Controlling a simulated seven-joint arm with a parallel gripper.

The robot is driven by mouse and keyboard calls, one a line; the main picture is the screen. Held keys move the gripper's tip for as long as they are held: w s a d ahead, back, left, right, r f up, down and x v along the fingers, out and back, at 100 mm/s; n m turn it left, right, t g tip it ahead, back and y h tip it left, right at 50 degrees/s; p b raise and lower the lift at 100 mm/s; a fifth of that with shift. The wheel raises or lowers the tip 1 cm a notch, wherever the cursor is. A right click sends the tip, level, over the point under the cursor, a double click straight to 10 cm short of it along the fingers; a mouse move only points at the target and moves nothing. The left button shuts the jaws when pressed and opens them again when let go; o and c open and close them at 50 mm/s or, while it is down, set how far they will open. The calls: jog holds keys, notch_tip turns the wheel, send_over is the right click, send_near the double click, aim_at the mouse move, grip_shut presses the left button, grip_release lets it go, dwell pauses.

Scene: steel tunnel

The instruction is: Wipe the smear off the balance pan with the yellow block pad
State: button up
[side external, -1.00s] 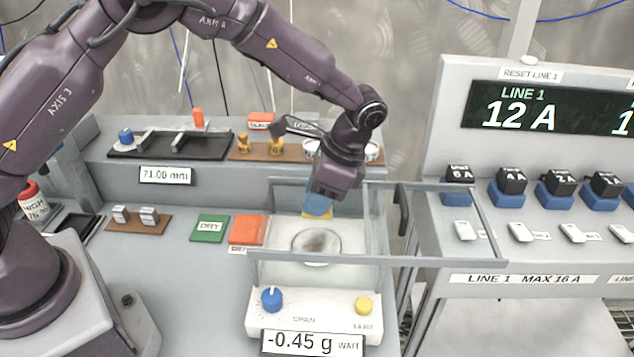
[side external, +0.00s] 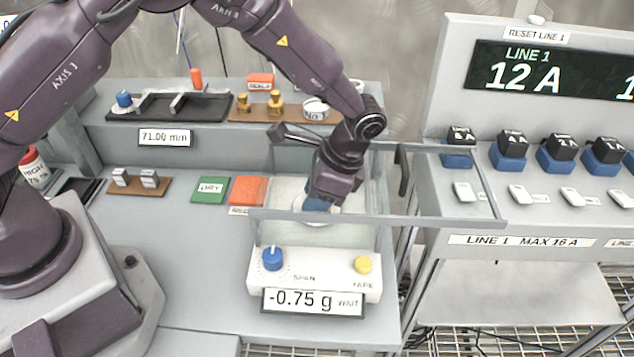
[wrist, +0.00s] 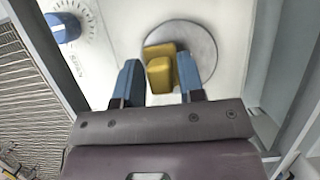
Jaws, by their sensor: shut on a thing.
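My gripper (side external: 318,203), with blue fingertips, reaches down over the balance pan inside the weighing chamber. In the wrist view its two fingers (wrist: 159,68) are shut on the yellow block pad (wrist: 159,75), which lies between them and over the pan's left part. The round grey balance pan (wrist: 197,45) shows bare on its right side there. In the side view the gripper covers most of the pan, and the pad is hidden. I see no clear smear now; the pad and gripper may cover it. Whether the pad touches the pan I cannot tell.
Grey chamber rails (side external: 375,217) run close around the gripper, front and right. The balance display (side external: 313,302) reads -0.75 g WAIT. A blue span knob (side external: 272,259) and yellow tare button (side external: 363,265) sit in front. Green (side external: 210,189) and orange pads (side external: 247,190) lie left.

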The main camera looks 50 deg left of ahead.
jog(key=shift+w+a, duration=1.3)
jog(key=shift+w+a+r, duration=0.1)
jog(key=shift+r, duration=0.1)
notch_tip(320, 180, up, 8)
jog(key=shift+f, duration=0.2)
